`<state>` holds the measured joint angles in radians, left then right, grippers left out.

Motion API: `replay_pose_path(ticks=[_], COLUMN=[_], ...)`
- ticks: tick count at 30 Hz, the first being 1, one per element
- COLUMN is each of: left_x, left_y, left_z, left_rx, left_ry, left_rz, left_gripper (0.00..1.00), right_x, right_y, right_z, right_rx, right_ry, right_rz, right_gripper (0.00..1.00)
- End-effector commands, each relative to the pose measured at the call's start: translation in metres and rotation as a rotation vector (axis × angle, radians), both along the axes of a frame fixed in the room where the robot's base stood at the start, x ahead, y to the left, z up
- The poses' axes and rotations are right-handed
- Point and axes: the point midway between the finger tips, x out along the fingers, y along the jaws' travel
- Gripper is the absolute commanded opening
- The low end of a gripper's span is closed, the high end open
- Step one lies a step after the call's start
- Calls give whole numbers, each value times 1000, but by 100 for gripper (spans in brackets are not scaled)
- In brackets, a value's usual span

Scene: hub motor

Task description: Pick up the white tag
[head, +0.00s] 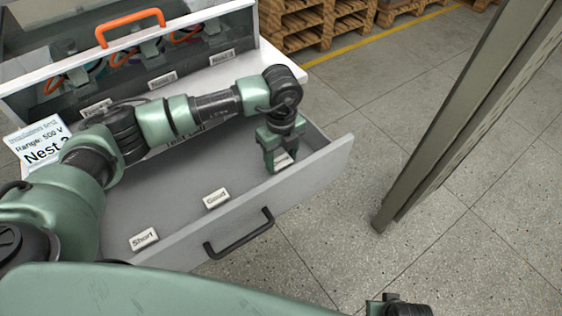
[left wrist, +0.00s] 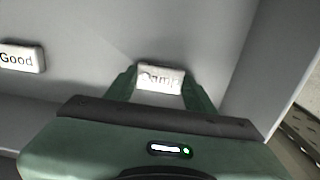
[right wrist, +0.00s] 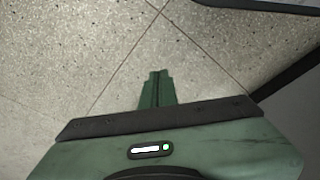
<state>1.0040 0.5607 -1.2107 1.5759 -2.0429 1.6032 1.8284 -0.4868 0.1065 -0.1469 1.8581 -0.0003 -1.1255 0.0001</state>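A white tag (head: 284,160) with blurred dark lettering is at the right end of the open grey drawer (head: 165,205). My left gripper (head: 283,163) points down over it, fingers spread on either side of it. In the left wrist view the tag (left wrist: 160,78) sits between the two fingertips; I cannot tell whether they touch it. Two more white tags lie in the drawer, "Good" (head: 216,198) and "Short" (head: 144,239). The "Good" tag also shows in the left wrist view (left wrist: 20,57). My right gripper (right wrist: 158,88) is shut and empty above the floor.
The drawer's front wall with a black handle (head: 239,236) stands close to my left gripper. Behind is a clear-lidded box with an orange handle (head: 130,24). A "Nest" sign (head: 40,142) stands at left. A dark post (head: 455,120) rises from open floor at right.

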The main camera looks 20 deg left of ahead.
Motion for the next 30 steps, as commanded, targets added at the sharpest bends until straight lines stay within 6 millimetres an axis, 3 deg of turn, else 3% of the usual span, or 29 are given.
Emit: replay_pose_path(ticks=[2,11,17,23,30], left_x=[0,0,1,1,1], left_y=[0,0,0,0,0], left_z=[0,3,21,66,137], left_rx=[0,0,-2,-2,-1], left_ry=[0,-1,-3,-6,-5], left_rz=[0,0,0,-1,0], left_gripper=[16,16,16,16,16], right_x=[0,0,-1,-8,-20], right_y=[0,0,0,-1,-2], right_z=[0,0,-2,-26,-51], right_rx=[0,1,1,-2,-3], right_ry=[0,-1,-1,16,31], right_rz=[0,0,1,3,5], right_gripper=[0,0,0,0,0])
